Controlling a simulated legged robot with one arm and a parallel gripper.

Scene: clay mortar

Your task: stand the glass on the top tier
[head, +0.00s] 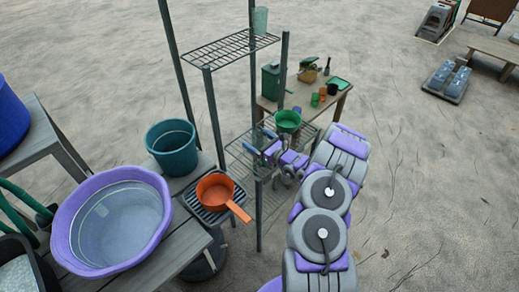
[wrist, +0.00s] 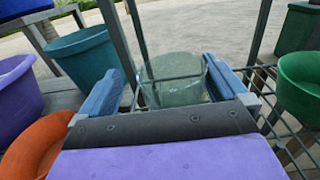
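A clear, greenish glass (wrist: 172,88) stands between my fingers in the wrist view, a little beyond the fingertips, with its base hidden by my gripper. My gripper (wrist: 163,72) has its two blue fingers apart. A gap shows on the left of the glass; the right finger lies close to its edge, and contact is unclear. In the head view my gripper (head: 260,141) is at the lower wire tier (head: 240,148), and the glass there cannot be made out. The top tier (head: 222,48) is a wire shelf. A pale translucent tumbler (head: 260,20) stands at its back right corner.
A green bowl (head: 288,121) sits right of my gripper. Rack posts (head: 214,115) stand close around it. An orange pan (head: 215,192), teal bucket (head: 171,148) and purple basin (head: 110,220) are at the left. The top tier is bare apart from the tumbler.

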